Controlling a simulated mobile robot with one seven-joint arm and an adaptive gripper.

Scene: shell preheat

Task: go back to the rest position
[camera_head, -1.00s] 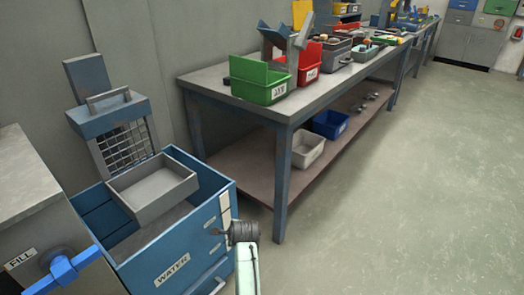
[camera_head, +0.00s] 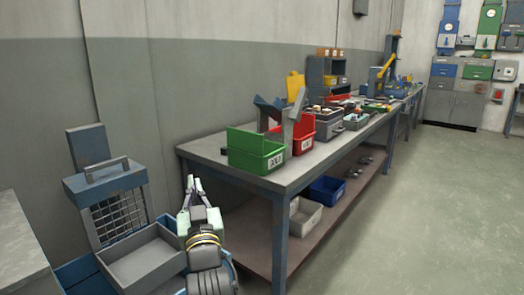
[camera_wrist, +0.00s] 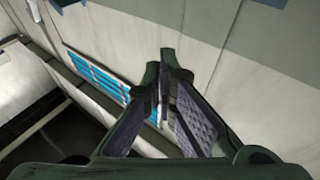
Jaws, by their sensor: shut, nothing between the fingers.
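My gripper (camera_head: 190,184) is raised at the lower left of the head view, its fingers pointing up and meeting at the tips. It holds nothing. It stands in front of the wall, right of the grey cage with a handle and left of the workbench. In the wrist view the fingers (camera_wrist: 168,75) are together, with the pale wall and floor-level parts behind them.
A blue machine (camera_head: 75,275) with a grey tray (camera_head: 148,262) and a barred cage (camera_head: 118,218) stands at lower left. The workbench (camera_head: 230,176) carries a green bin (camera_head: 257,160), a red bin (camera_head: 302,140) and other gear. The floor (camera_head: 400,220) at right is clear.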

